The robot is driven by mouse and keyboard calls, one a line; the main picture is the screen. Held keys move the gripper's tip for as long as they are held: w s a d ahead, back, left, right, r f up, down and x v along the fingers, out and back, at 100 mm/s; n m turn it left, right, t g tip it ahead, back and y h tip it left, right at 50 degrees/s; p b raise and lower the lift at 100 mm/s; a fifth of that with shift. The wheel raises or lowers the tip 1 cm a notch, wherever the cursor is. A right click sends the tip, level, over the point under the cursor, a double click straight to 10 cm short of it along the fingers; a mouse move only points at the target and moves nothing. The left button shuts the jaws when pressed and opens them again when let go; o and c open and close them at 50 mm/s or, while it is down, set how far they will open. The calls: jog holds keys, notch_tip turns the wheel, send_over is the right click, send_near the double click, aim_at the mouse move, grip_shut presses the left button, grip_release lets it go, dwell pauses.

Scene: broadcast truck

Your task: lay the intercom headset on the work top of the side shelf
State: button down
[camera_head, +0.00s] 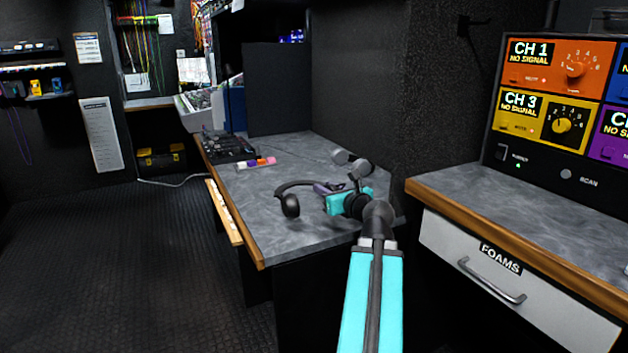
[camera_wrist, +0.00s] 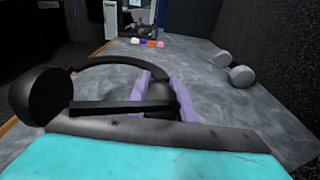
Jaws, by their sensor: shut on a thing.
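The black intercom headset (camera_head: 290,205) is in my gripper (camera_head: 328,188), over the near part of a grey, wood-edged work top (camera_head: 300,238). In the wrist view my gripper's purple fingers (camera_wrist: 165,95) are shut on the headset near one end of its band. Its round ear cup (camera_wrist: 42,97) hangs out to the left, with a dark bar reaching from it toward the fingers. The far side of the headset is partly hidden by the fingers. I cannot tell whether the ear cup touches the work top.
Two grey cylinders (camera_head: 340,156) lie on the work top to the right, near the dark wall. Coloured blocks (camera_head: 257,163) and a black equipment panel (camera_head: 228,148) are farther back. A second counter (camera_head: 500,205) with a FOAMS drawer (camera_head: 500,262) stands at right. Bare grey surface surrounds the headset.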

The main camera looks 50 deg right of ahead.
jog(key=shift+w+d+r+p, duration=0.15)
jog(key=shift+w+d+p, duration=0.15)
jog(key=shift+p, duration=1.35)
jog(key=shift+w+d+p, duration=0.15)
jog(key=shift+w+p, duration=0.15)
jog(key=shift+p, duration=0.7)
jog(key=p+x, duration=0.1)
jog(key=p, duration=0.5)
jog(key=shift+w+d, duration=0.3)
jog(key=b, duration=0.1)
send_over(315, 196)
jog(key=shift+s+a+f, duration=0.1)
jog(key=shift+s+f, duration=0.15)
jog(key=shift+f, duration=0.45)
jog(key=shift+w+d, duration=0.35)
jog(key=shift+w, duration=0.05)
jog(key=shift+s+f+b, duration=0.1)
jog(key=shift+f+b, duration=0.8)
jog(key=shift+f, duration=0.9)
jog(key=shift+a+f, duration=0.1)
jog(key=shift+f, duration=0.05)
jog(key=c, duration=1.5)
grip_release()
